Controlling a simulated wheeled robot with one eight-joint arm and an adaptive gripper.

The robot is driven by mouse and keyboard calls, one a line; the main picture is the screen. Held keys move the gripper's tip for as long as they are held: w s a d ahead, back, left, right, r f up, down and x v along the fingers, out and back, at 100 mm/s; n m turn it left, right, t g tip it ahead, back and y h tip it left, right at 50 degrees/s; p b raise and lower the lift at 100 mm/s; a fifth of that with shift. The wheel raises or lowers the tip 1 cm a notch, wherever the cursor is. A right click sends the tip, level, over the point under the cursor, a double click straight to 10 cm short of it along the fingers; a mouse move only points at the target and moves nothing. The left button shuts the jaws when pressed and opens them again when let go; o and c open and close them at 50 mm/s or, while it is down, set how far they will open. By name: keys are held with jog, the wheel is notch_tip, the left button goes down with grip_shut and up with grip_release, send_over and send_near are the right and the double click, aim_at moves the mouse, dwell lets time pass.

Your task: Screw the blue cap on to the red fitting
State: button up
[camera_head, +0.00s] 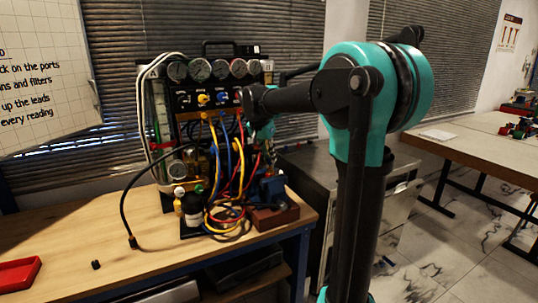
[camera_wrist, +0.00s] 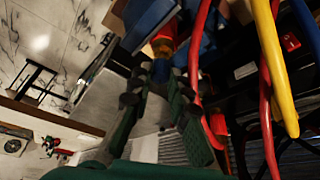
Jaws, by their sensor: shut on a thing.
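In the wrist view my gripper (camera_wrist: 161,78) points up the picture, its two green fingers closing on a small blue piece, the blue cap (camera_wrist: 161,70). Fingertips cover most of the cap. Just beyond it is a small red-orange part (camera_wrist: 164,44), which looks like the red fitting. The cap appears in line with it and very close; I cannot tell whether they touch or how far the thread is engaged. In the head view my gripper (camera_head: 262,128) is at the right side of the rig, and the cap and fitting cannot be made out there.
The gauge rig (camera_head: 208,102) stands on a wooden bench (camera_head: 85,248), with red, yellow and blue hoses (camera_wrist: 272,62) hanging close to my gripper's right in the wrist view. A red tray (camera_head: 18,272) lies at the bench's left. The bench's front left is mostly clear.

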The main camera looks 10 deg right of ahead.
jog(key=shift+f, duration=0.65)
dwell(0.8)
dwell(0.4)
jog(key=m+g+h, duration=0.1)
jog(key=m, duration=0.3)
jog(key=shift+m+g, duration=0.4)
jog(key=shift+m, duration=0.2)
jog(key=m+g, duration=0.1)
jog(key=m, duration=0.1)
jog(key=m+g, duration=0.1)
jog(key=m, duration=0.1)
jog(key=shift+m+h, duration=0.3)
jog(key=shift+m, duration=0.1)
